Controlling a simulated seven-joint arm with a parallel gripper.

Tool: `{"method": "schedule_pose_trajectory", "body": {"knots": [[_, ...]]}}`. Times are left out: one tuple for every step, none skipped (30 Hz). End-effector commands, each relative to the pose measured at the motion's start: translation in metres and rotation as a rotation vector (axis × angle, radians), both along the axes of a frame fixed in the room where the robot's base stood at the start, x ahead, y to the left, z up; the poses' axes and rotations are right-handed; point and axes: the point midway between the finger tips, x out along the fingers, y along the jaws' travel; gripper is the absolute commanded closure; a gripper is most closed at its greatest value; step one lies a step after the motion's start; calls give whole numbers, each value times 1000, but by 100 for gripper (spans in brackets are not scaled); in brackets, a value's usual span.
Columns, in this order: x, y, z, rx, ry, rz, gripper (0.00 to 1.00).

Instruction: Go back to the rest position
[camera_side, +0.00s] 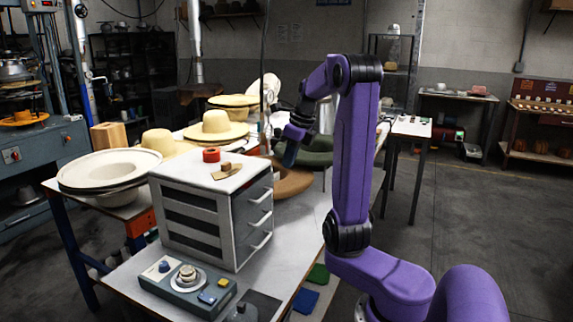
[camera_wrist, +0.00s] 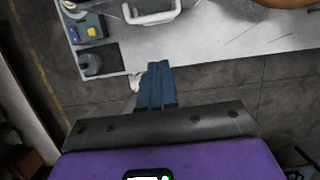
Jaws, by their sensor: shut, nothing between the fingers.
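My gripper (camera_wrist: 158,68) shows in the wrist view with its blue fingers shut together and nothing between them. In the side view my gripper (camera_side: 289,156) hangs from my raised purple arm, to the right of the grey drawer cabinet (camera_side: 197,196) and in front of the dark green hat (camera_side: 318,145). It appears to be clear of the cabinet, but its exact height is hard to tell.
A control box (camera_side: 187,286) with knobs stands at the table's front, also in the wrist view (camera_wrist: 87,25). A cabinet handle (camera_wrist: 152,12) juts out nearby. A brown hat (camera_side: 292,181) lies behind the cabinet. Cream hats (camera_side: 110,170) stand left. Open floor (camera_side: 480,215) lies right.

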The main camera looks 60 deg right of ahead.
Motion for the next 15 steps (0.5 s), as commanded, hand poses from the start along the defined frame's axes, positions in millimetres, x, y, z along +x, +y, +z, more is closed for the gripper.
{"method": "schedule_pose_trajectory", "body": {"knots": [[-1,0,2,-1,0,-1,100],[-1,0,3,0,0,-1,100],[-1,0,3,0,1,0,100],[-1,0,3,0,1,1,100],[-1,1,3,-1,1,6,100],[0,2,3,-3,2,21,100],[2,5,2,-6,4,39,100],[4,7,1,-8,5,62,100],[7,12,0,-16,9,106,100],[9,17,-1,-21,11,146,100],[12,22,-2,-30,14,194,100],[16,31,-3,-41,17,266,100],[19,37,-5,-50,20,324,100],[22,45,-6,-61,23,386,100],[26,54,-8,-74,24,469,100]]}}
